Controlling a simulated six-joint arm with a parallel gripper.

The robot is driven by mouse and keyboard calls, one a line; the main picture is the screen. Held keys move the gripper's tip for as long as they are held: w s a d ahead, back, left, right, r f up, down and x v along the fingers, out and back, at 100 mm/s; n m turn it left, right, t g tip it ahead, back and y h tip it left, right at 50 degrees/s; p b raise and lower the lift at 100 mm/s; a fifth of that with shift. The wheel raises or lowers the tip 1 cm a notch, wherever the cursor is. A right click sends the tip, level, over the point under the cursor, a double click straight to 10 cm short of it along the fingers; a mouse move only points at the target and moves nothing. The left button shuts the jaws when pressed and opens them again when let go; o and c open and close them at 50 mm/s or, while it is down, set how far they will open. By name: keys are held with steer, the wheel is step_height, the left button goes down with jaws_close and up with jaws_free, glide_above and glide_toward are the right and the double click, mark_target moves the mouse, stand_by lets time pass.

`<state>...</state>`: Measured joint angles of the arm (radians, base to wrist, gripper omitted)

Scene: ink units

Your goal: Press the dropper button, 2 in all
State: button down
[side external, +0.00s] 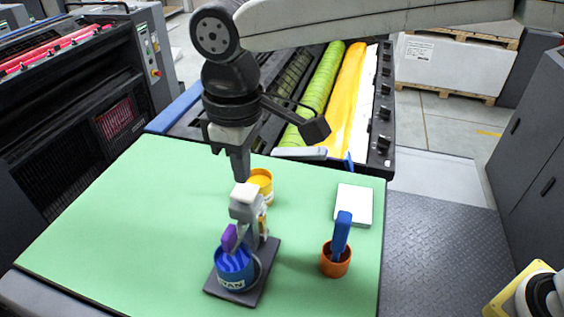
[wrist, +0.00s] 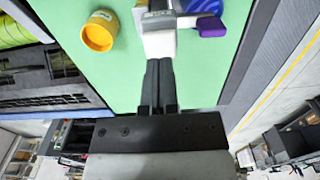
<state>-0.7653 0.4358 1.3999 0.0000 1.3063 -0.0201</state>
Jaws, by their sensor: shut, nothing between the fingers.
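The dropper (side external: 248,207) is a grey and white unit on a dark base plate, with a light block on top and a purple part (side external: 229,238) on its front. A blue tin (side external: 235,268) with partly readable white lettering stands on the plate under the purple part. In the wrist view the dropper's white top (wrist: 160,45) and the purple part (wrist: 211,26) show beyond the fingers. My gripper (side external: 241,178) is shut and empty, pointing down right over the dropper's light top block. I cannot tell whether the fingertips touch it. Which part is the button is unclear.
A yellow tin (side external: 261,182) stands just behind the dropper and shows in the wrist view (wrist: 99,31). An orange cup (side external: 336,262) holding a blue-handled tool (side external: 341,232) and a white pad (side external: 354,204) are to the right. The green table top (side external: 120,220) is clear on the left.

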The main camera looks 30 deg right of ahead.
stand_by(0.5)
step_height(320, 180, up, 10)
stand_by(1.2)
steer(key=d+f+m, duration=0.2)
steer(key=d+f, duration=0.4)
steer(key=d, duration=0.3)
steer(key=d+f+m+t, duration=0.1)
steer(key=d+f+m, duration=0.1)
steer(key=d+f, duration=0.5)
steer(key=d+f+m, duration=0.2)
steer(key=d+f, duration=0.5)
steer(key=d, duration=0.3)
steer(key=shift+w+d+t, duration=0.3)
steer(key=shift+w+t, duration=0.05)
steer(key=shift+t, duration=0.05)
steer(key=s+d+f+m, duration=0.3)
steer(key=s+d+f, duration=0.3)
steer(key=s+d, duration=0.2)
steer(key=shift+s+f+t, duration=0.15)
steer(key=shift+s+t, duration=0.1)
steer(key=shift+t, duration=0.15)
